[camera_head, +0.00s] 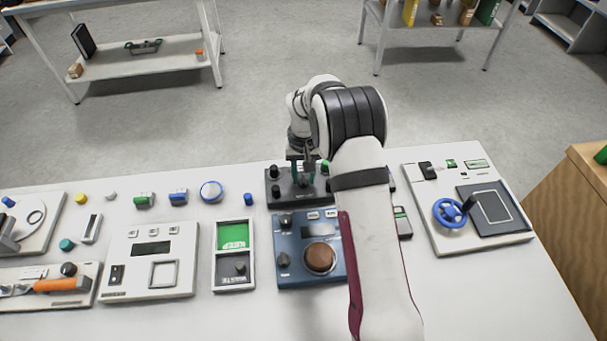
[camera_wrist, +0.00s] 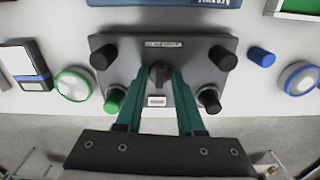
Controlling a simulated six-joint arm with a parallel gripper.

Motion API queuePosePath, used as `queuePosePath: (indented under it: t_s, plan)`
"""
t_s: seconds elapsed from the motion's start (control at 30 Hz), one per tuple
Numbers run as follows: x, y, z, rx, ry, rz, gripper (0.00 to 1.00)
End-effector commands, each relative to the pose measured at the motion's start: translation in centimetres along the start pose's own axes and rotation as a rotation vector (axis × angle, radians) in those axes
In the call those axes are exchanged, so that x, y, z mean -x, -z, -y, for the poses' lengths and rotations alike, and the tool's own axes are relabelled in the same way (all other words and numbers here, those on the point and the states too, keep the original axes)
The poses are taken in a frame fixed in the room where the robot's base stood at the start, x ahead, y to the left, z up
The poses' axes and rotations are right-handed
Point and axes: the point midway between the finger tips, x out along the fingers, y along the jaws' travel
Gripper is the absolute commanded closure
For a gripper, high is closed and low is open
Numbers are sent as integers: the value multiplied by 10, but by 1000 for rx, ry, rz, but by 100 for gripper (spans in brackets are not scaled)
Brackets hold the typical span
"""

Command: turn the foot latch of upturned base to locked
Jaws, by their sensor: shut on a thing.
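The upturned base (camera_wrist: 130,54) is a dark grey plate. In the wrist view it lies flat with black round feet near its corners and a green round piece (camera_wrist: 115,99) at its lower left. The foot latch (camera_wrist: 159,73) is a small dark knob near its middle, between a label above and a white label below. My gripper (camera_wrist: 160,78) has its teal fingers on both sides of the latch and is shut on it. In the head view the base (camera_head: 283,187) is partly hidden by my arm, and my gripper (camera_head: 302,168) points down at it. I cannot read the labels.
A blue device with a brown knob (camera_head: 320,257) stands close in front of the base. A blue round piece (camera_head: 211,191) and a small blue cylinder (camera_head: 248,199) are to its left. A panel with a blue handwheel (camera_head: 449,212) is at the right.

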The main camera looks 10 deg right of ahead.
Motion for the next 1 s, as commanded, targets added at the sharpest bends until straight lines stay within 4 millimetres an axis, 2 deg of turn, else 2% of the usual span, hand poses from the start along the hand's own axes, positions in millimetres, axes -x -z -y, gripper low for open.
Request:
queuePosePath:
  t_s: [0.3,0.77,0.8,0.87,1.0]
  plan:
    - [0,1,0,86,0,-3,100]
    - [1,1,0,98,-1,-3,100]
    - [1,1,0,98,-1,-3,61]
    - [1,1,0,98,0,-3,50]
    - [0,1,0,97,0,-2,50]
